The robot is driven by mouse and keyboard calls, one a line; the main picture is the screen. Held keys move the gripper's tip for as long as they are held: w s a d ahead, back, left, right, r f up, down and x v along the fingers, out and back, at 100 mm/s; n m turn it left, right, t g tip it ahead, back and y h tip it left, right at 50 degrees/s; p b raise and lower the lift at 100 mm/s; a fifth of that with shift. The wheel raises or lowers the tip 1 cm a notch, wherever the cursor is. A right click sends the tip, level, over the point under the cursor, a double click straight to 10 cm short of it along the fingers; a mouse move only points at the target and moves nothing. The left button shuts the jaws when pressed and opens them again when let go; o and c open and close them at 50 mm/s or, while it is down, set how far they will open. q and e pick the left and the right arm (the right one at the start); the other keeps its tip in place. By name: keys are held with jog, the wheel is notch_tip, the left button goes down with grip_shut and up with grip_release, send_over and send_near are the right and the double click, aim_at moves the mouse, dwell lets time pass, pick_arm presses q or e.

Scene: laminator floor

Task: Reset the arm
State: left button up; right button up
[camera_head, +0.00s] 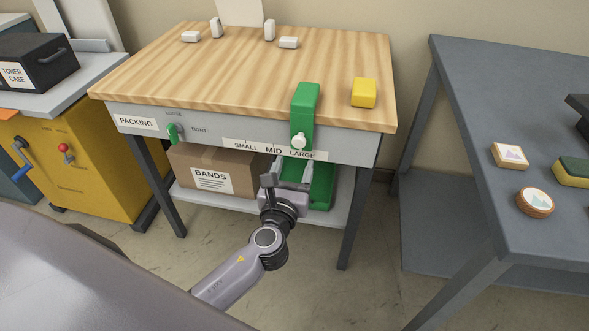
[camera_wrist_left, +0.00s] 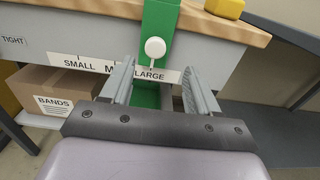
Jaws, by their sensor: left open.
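My left gripper (camera_head: 287,180) is open and empty in front of the packing table's front panel. Its two fingers stand apart below a white knob (camera_head: 299,142), which also shows between and beyond the fingertips in the left wrist view (camera_wrist_left: 155,47). I cannot tell the exact gap between the fingers and the knob. My right gripper is not in view.
The packing table's wooden top (camera_head: 240,75) holds a yellow block (camera_head: 363,92) and several white pieces. A green lever (camera_head: 174,133) is on the panel's left. A BANDS box (camera_head: 215,168) stands on the lower shelf. A grey table (camera_head: 480,130) stands right, a yellow cabinet (camera_head: 100,160) left.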

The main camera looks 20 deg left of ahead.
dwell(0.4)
pick_arm(q)
jog(key=s+f+n+g+h+p, duration=0.2)
jog(key=s+n+p, duration=0.1)
jog(key=s+n, duration=0.4)
jog(key=s+d+f+n+g+h+p, duration=0.1)
jog(key=s+n+p, duration=0.3)
jog(key=s+n, duration=0.4)
jog(key=s+f+n+g+h+p, duration=0.2)
jog(key=s+n, duration=0.5)
jog(key=n, duration=0.9)
jog(key=shift+s+d+f+g+h+p, duration=0.15)
jog(key=shift+d+f+g+h+p, duration=0.15)
jog(key=shift+g+h+p, duration=0.5)
jog(key=shift+g, duration=0.3)
jog(key=c, duration=0.3)
jog(key=shift+a+y, duration=0.15)
jog(key=shift+y, duration=0.15)
